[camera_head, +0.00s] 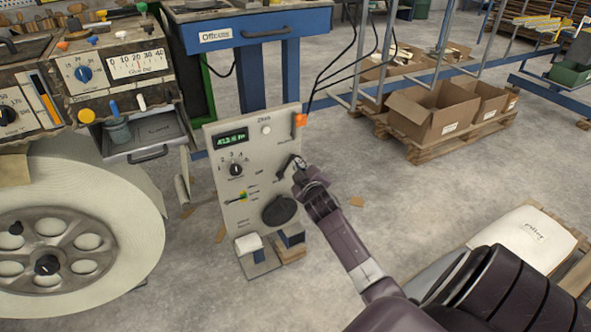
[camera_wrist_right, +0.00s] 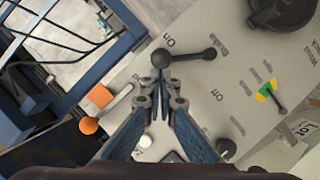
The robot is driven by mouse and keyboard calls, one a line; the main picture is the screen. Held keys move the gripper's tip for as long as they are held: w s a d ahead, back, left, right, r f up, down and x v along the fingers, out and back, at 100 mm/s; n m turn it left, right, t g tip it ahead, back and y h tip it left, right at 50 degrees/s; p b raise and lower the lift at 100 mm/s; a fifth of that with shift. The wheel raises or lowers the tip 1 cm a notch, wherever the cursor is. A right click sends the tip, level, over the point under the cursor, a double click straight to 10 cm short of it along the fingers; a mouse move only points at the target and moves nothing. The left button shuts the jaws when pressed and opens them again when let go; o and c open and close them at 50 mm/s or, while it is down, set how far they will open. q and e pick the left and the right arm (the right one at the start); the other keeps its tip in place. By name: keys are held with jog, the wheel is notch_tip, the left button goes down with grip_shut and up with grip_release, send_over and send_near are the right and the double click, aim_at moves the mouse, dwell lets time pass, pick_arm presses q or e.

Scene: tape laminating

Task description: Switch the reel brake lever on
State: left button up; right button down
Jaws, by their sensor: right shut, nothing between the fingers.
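The beige control panel (camera_head: 222,165) stands upright in the middle of the head view. A black lever with a round knob (camera_wrist_right: 161,58) sits on it in the right wrist view, next to a label that seems to read "Brake" and "on" markings. The lever arm runs sideways from its pivot (camera_wrist_right: 210,52) to the knob. My right gripper (camera_head: 297,166) is at the panel's right side, over the lever. In the wrist view its shut fingers (camera_wrist_right: 161,88) point at the knob, with tips very close to it; contact is unclear. My left gripper is not in view.
An orange-handled lever (camera_head: 300,120) is at the panel's top right. A black round knob (camera_head: 279,210) and a yellow-green marked switch (camera_head: 242,197) are lower down. A large white reel (camera_head: 115,195) stands left. Cardboard boxes (camera_head: 427,120) lie at the back right.

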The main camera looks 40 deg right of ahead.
jog(key=v, duration=0.9)
jog(key=shift+s+a+r, duration=0.15)
jog(key=shift+s+a, duration=0.1)
